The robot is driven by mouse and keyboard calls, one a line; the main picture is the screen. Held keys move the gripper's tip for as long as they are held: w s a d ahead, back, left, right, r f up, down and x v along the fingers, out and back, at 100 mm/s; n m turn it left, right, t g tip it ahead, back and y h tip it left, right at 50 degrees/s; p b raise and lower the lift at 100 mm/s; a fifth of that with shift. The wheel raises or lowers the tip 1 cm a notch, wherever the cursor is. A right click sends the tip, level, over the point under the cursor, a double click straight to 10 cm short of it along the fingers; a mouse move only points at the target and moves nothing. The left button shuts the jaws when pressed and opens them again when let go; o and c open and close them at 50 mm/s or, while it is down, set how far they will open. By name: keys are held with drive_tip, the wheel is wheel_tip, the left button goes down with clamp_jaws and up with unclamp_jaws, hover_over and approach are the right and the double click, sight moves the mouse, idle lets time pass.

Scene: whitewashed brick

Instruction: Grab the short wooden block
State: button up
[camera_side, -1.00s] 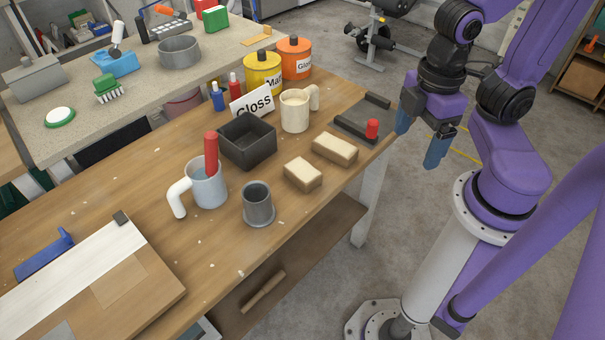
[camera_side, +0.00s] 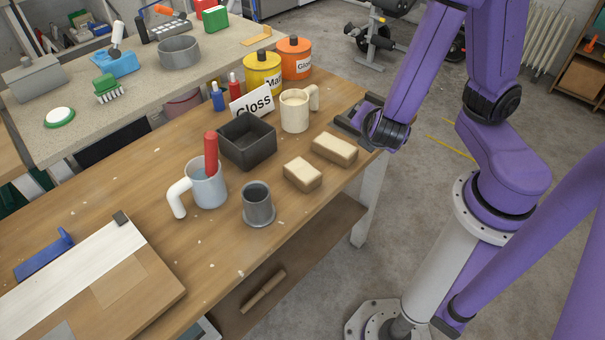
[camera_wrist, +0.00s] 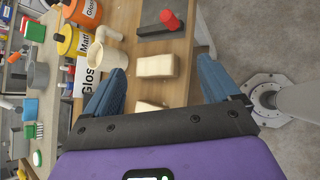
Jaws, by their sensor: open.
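The short wooden block (camera_side: 302,174) is pale and lies on the wooden bench, beside a longer pale block (camera_side: 335,150). In the wrist view the longer block (camera_wrist: 156,66) appears between my fingertips. The short block (camera_wrist: 150,106) is lower in that view, partly hidden by my gripper's body. My gripper (camera_wrist: 161,66) is open, with its two blue fingers apart and nothing held. In the side view my arm hides the fingers, near the bench's right end.
A dark tray (camera_side: 347,127) with a red-knobbed part (camera_wrist: 170,19) lies by the longer block. A cream mug (camera_side: 295,112), black box (camera_side: 247,151) and grey cup (camera_side: 258,205) stand nearby. Paint cans (camera_side: 262,72) are behind. Bench in front of the blocks is clear.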

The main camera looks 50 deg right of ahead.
drive_tip(key=w+a+f+n+t, duration=0.2)
drive_tip(key=w+f+n+t, duration=0.1)
drive_tip(key=w+n+t, duration=0.15)
drive_tip(key=n+t+y, duration=0.3)
drive_tip(key=n+y, duration=0.4)
drive_tip(key=n, duration=0.4)
approach(305, 172)
drive_tip(key=x, duration=0.3)
drive_tip(key=shift+w+d, duration=0.15)
drive_tip(key=shift+w, duration=0.1)
drive_tip(key=shift+x, duration=3.8)
drive_tip(key=shift+s+f, duration=0.1)
drive_tip(key=c, duration=1.1)
